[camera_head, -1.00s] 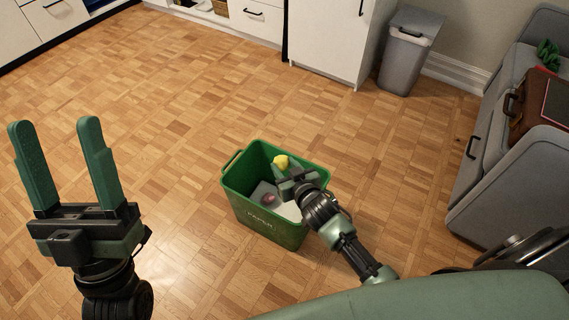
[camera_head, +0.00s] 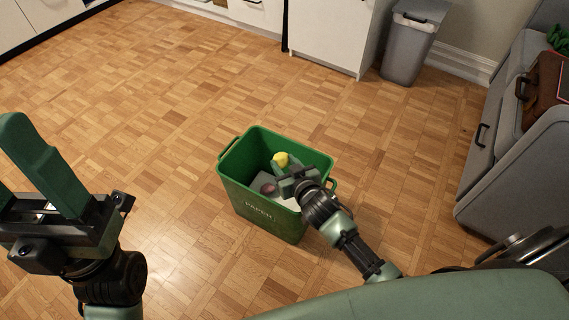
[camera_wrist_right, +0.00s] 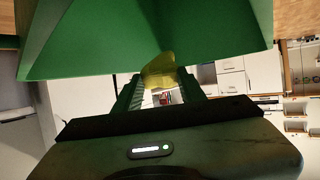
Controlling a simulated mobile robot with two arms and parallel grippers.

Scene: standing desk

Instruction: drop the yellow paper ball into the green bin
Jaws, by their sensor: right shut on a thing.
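The green bin (camera_head: 252,202), marked PAPER, stands upright on the floor. The yellow paper ball (camera_head: 281,159) is held between the fingertips of my right gripper (camera_head: 283,165), over the bin's opening. The ball also shows in the right wrist view (camera_wrist_right: 160,71), between the two fingers and beside the bin's green wall (camera_wrist_right: 100,45). Inside the bin lie a pinkish ball (camera_head: 268,189) and some pale paper, partly hidden by my right gripper. My left gripper (camera_head: 22,160) is open and empty at the left, away from the bin.
A grey lidded bin (camera_head: 408,48) stands at the back by the white cabinet (camera_head: 328,35). A grey sofa (camera_head: 510,150) with a brown bag (camera_head: 543,85) is at the right. The wooden floor around the green bin is clear.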

